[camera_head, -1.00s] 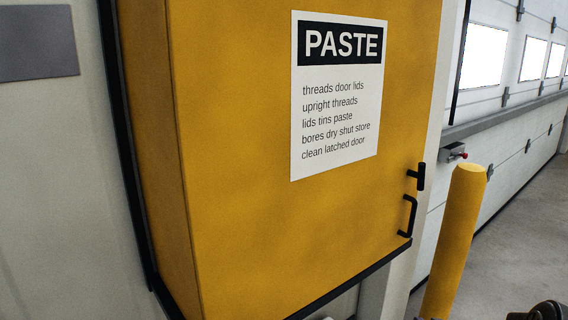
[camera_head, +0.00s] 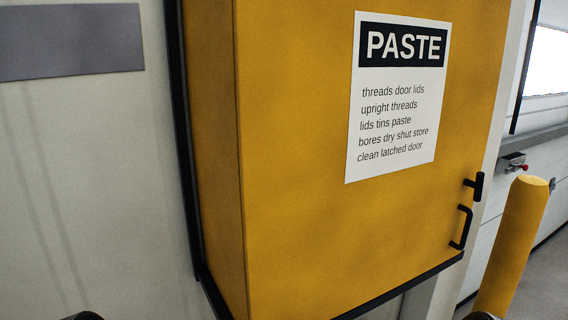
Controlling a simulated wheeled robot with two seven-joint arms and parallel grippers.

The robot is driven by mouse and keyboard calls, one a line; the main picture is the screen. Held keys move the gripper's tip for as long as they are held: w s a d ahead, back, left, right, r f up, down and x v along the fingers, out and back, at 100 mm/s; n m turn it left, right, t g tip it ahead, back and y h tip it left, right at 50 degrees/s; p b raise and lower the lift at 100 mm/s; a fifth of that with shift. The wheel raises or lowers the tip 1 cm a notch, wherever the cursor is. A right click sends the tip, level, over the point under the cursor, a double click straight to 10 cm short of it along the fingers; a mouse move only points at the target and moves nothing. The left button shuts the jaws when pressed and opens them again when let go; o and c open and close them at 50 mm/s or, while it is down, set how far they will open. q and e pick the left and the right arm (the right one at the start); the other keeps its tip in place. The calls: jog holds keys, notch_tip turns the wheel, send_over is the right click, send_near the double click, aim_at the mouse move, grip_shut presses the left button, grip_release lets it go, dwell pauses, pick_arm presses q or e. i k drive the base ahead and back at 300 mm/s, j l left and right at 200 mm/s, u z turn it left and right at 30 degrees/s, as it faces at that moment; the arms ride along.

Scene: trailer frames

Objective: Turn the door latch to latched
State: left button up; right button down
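The yellow cabinet door (camera_head: 300,220) fills the middle of the head view and looks shut. The door latch (camera_head: 479,187) is a small black T-shaped handle near the door's right edge, its bar standing roughly upright. Just below it is a black pull handle (camera_head: 465,228), close to the lower right corner. Neither gripper can be made out. Only small dark rounded parts show at the bottom edge, at lower left and lower right, too cut off to identify. Nothing touches the latch.
A white PASTE notice (camera_head: 397,98) is on the door. A yellow post (camera_head: 515,245) stands to the right of the cabinet. A grey box with a red knob (camera_head: 514,163) is on the wall behind it. A grey plate (camera_head: 70,42) is on the left wall.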

aim_at(477, 186)
jog(key=l+z, duration=0.15)
jog(key=l, duration=0.25)
jog(key=i+l+z, duration=0.15)
jog(key=l, duration=0.25)
jog(key=l+z, duration=0.15)
jog(key=l, duration=0.25)
jog(key=i+l+z, duration=0.15)
jog(key=l, duration=0.25)
jog(key=i+l+z, duration=0.1)
jog(key=l, duration=0.25)
